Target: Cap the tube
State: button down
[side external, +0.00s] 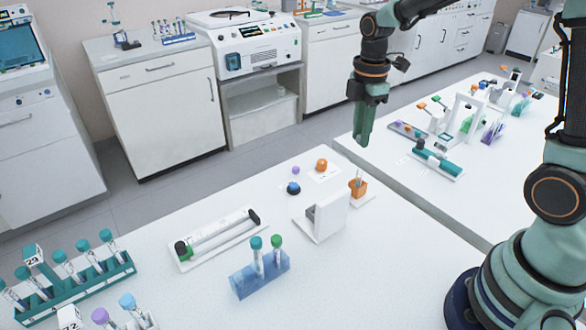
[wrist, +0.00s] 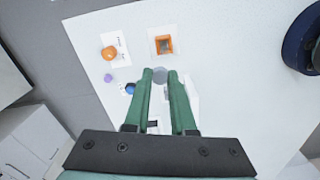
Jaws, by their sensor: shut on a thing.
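My gripper (side external: 363,142) is shut and points down, high above the far end of the near table. In the wrist view its fingertips (wrist: 160,75) close on a pale grey round thing, which looks like the clear tube (wrist: 160,76) seen end-on. A thin clear length shows below the fingers in the side view, by the orange holder (side external: 358,188); whether it stands inside cannot be told. An orange cap (side external: 321,165), a purple cap (side external: 295,170) and a dark blue cap (side external: 293,188) lie left of the holder. Which cap fits the tube cannot be told.
A white upright stand (side external: 323,217) is close to the holder. A blue rack (side external: 260,277) with capped tubes, a tray with a rod (side external: 218,238) and a teal rack (side external: 75,287) stand nearer the camera. A gap separates the second table (side external: 400,170).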

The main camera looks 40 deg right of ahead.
aim_at(360, 170)
jog(key=shift+s+d+f, duration=0.25)
jog(key=shift+s, duration=0.2)
jog(key=shift+f, duration=2.7)
jog(key=shift+f, duration=0.7)
dwell(0.4)
jog(key=c, duration=0.7)
grip_release()
jog(key=shift+r, duration=0.1)
notch_tip(360, 170, up, 12)
dwell(0.7)
